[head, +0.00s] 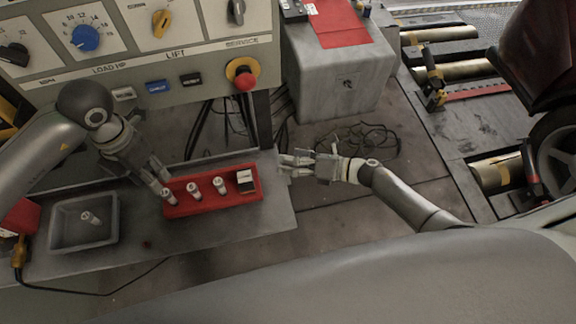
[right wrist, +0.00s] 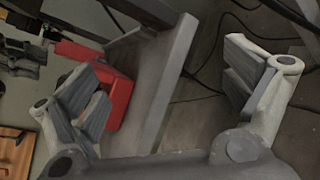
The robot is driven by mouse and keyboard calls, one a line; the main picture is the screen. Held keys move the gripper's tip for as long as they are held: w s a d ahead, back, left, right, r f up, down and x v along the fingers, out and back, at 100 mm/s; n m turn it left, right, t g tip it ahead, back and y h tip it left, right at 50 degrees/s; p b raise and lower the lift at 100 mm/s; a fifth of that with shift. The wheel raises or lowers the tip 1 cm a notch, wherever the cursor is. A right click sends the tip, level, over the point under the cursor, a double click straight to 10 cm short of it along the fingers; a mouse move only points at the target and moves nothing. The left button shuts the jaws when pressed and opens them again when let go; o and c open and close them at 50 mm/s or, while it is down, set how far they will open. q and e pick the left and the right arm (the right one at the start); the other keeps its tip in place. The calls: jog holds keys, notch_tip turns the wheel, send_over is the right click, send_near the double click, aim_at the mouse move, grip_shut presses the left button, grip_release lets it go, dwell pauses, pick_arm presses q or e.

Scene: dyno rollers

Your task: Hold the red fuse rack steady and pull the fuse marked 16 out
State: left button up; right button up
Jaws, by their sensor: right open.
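The red fuse rack (head: 215,207) lies on the grey bench. Several white-capped fuses stand in it, such as the leftmost fuse (head: 168,196), a middle fuse (head: 193,188) and a right fuse (head: 220,185). Their numbers are too small to read. My left gripper (head: 161,184) is at the rack's left end, close to the leftmost fuse; whether its fingers grip anything is unclear. My right gripper (head: 283,168) is open and empty, just right of the rack's right end. In the right wrist view, its spread fingers (right wrist: 175,85) show with the red rack (right wrist: 117,100) behind the left one.
A grey tray (head: 56,222) with a loose fuse (head: 91,218) stands at the bench's left. A black-and-white block (head: 246,181) sits at the rack's right end. A control panel (head: 125,50) with knobs rises behind. Cables (head: 355,142) lie on the floor at right.

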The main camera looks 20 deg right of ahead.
jog(key=s+a+r+n+g, duration=0.3)
jog(key=s+r+n+g, duration=0.4)
jog(key=n, duration=0.9)
jog(key=shift+g, duration=0.5)
jog(key=x, duration=0.3)
jog(key=w+x, duration=0.1)
jog(key=x, duration=0.6)
jog(key=shift+w+a+f, duration=0.1)
jog(key=shift+w+f, duration=0.25)
jog(key=shift+f, duration=0.05)
jog(key=c, duration=1.3)
jog(key=shift+c, duration=0.2)
